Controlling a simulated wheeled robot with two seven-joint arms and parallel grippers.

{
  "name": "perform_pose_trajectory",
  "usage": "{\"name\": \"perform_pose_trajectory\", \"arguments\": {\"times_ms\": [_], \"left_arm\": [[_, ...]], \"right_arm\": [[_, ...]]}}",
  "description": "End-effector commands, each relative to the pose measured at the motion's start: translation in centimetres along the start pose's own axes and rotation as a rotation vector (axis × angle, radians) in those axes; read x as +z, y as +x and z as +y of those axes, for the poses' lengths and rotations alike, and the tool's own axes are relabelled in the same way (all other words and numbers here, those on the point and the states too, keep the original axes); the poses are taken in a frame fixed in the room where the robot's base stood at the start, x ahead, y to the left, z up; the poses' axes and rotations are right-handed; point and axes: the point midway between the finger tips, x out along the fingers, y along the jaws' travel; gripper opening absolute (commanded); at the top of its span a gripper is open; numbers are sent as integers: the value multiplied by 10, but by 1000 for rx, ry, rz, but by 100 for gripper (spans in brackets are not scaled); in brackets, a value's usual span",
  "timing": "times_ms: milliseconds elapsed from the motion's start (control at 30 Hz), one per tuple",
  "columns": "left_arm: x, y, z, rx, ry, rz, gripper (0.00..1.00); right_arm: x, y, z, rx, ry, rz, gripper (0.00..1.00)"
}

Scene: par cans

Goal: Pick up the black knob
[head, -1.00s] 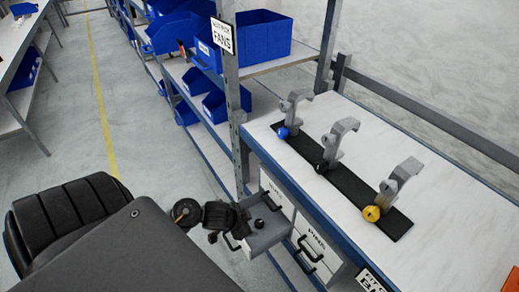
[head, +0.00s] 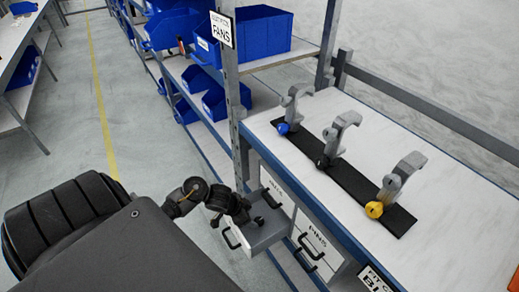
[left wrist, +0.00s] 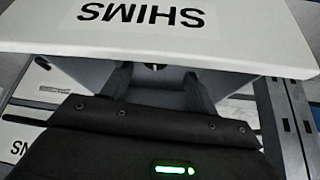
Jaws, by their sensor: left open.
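A small black knob (head: 258,220) lies in the open grey drawer (head: 262,239) under the bench, partly crowded by my gripper. My left gripper (head: 246,214) is over the drawer, beside the knob, open. In the left wrist view my gripper's two fingers (left wrist: 158,88) are apart, reaching below the white panel labelled SHIMS (left wrist: 140,16). A tiny dark spot (left wrist: 153,66) shows between them at the panel's edge; I cannot tell if it is the knob. Another dark knob (head: 323,162) sits on the middle grey clamp on the bench. My right gripper is not in view.
The bench (head: 420,170) carries a black strip with grey clamps and blue (head: 283,128) and yellow (head: 374,209) knobs. A closed drawer labelled PINS (head: 312,243) is beside the open one. A shelf post (head: 236,120) rises behind the drawer.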

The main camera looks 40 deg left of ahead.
Motion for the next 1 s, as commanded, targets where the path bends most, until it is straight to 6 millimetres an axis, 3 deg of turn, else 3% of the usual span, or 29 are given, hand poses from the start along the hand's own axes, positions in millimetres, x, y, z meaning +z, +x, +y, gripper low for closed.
{"name": "perform_pose_trajectory", "arguments": {"times_ms": [400,700,1000], "left_arm": [[-4,47,6,0,-3,0,59],[-4,52,6,-1,0,0,59],[-4,52,6,-1,-1,0,23]], "right_arm": [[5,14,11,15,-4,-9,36],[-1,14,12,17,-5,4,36],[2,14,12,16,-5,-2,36]]}}
